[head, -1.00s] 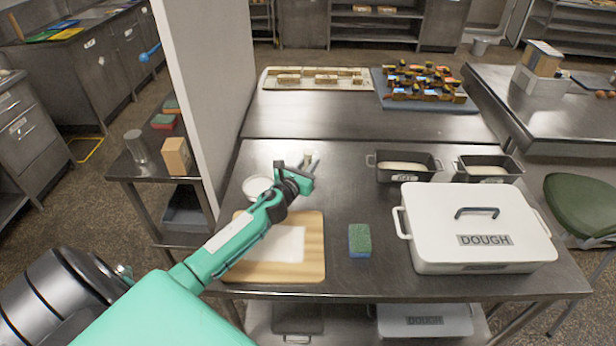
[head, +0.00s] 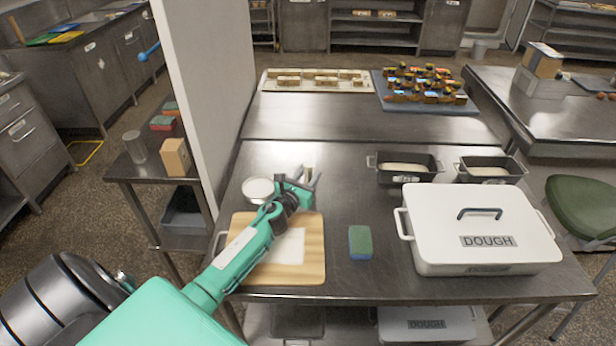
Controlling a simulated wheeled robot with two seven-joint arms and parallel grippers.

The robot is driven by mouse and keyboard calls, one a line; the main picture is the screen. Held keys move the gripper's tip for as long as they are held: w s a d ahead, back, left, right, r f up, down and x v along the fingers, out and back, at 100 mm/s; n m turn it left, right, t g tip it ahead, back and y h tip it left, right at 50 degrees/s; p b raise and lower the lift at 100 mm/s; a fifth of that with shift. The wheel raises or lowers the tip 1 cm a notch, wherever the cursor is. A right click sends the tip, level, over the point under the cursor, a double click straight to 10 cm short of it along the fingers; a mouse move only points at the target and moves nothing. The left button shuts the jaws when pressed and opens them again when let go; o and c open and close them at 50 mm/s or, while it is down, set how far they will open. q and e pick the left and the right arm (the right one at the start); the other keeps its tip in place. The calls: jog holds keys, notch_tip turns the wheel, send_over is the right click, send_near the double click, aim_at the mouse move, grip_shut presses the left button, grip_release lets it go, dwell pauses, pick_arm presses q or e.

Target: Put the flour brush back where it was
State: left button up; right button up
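My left gripper (head: 306,180) is over the table behind the wooden board, just right of the white bowl (head: 257,190). A small pale beige piece, which I take for the flour brush (head: 308,171), shows between its fingertips; most of it is hidden by the gripper. The fingers appear closed on it, and it looks held above the table, though the height is hard to judge. My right gripper is not in view.
The wooden board (head: 314,268) with a white sheet lies below my forearm. A green and blue sponge (head: 360,242), a white DOUGH box (head: 480,218) and two dark dough tins (head: 405,178) stand to the right. The table's middle behind the sponge is clear.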

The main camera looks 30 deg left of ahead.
pick_arm(q)
jog(key=shift+o, duration=0.2)
jog(key=shift+r, duration=0.1)
jog(key=shift+r, duration=0.2)
jog(key=s, duration=0.3)
jog(key=s+b, duration=0.1)
jog(key=s, duration=0.6)
jog(key=shift+s+d+f, duration=0.1)
jog(key=shift+d+f, duration=0.15)
jog(key=shift+d, duration=0.15)
jog(key=shift+s+d+b, duration=0.1)
jog(key=shift+s+b, duration=0.2)
jog(key=shift+s, duration=0.5)
jog(key=shift+r, duration=0.1)
jog(key=shift+s, duration=0.1)
